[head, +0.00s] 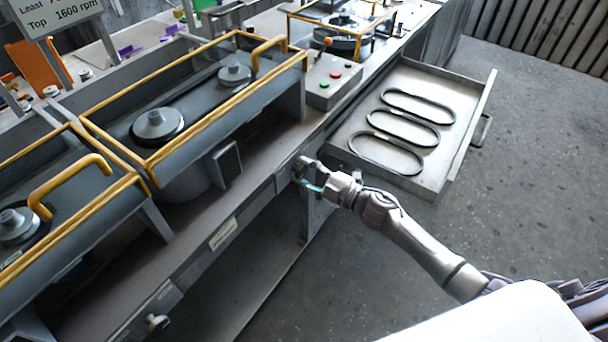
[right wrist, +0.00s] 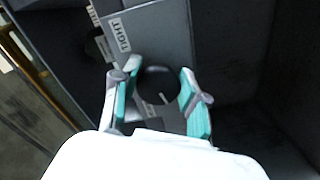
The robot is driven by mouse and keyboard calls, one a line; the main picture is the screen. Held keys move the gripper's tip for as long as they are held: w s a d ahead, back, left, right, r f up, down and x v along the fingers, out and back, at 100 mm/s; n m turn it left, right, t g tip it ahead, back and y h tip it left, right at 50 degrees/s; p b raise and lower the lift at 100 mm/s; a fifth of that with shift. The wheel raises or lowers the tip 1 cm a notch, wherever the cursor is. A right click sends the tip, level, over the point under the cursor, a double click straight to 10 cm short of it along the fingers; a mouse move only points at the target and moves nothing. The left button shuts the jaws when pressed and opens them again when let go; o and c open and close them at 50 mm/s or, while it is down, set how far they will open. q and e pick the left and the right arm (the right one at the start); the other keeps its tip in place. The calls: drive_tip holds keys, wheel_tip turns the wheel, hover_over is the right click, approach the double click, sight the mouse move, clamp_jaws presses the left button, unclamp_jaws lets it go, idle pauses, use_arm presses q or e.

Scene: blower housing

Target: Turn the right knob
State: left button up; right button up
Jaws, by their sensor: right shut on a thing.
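The right knob (right wrist: 157,86) is dark and round with a pale pointer line, and sits on a grey plate marked TIGHT (right wrist: 118,33). In the right wrist view my right gripper (right wrist: 160,94) has its teal-padded fingers on either side of the knob, shut on it. In the head view my right gripper (head: 309,179) is at the bench's front edge, left of the open drawer, and mostly hides the knob. Another knob (head: 157,321), light grey, is on the front face at the lower left. My left gripper is not in view.
An open drawer (head: 461,149) holding several black belts (head: 403,130) juts out beside my right arm. A control box (head: 333,82) with red and green buttons stands on the bench. Yellow-framed guards (head: 190,128) cover pulleys. The floor (head: 530,190) to the right is clear.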

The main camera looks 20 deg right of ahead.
drive_tip(key=n+b, duration=0.2)
drive_tip(key=n, duration=0.3)
drive_tip(key=shift+n, duration=0.3)
drive_tip(key=shift+r+n+b, duration=0.1)
drive_tip(key=shift+n+b, duration=0.85)
drive_tip(key=shift+n, duration=0.95)
drive_tip(key=o, duration=1.1)
drive_tip(key=shift+r, duration=0.1)
drive_tip(key=shift+o, duration=0.2)
drive_tip(key=v, duration=1.2)
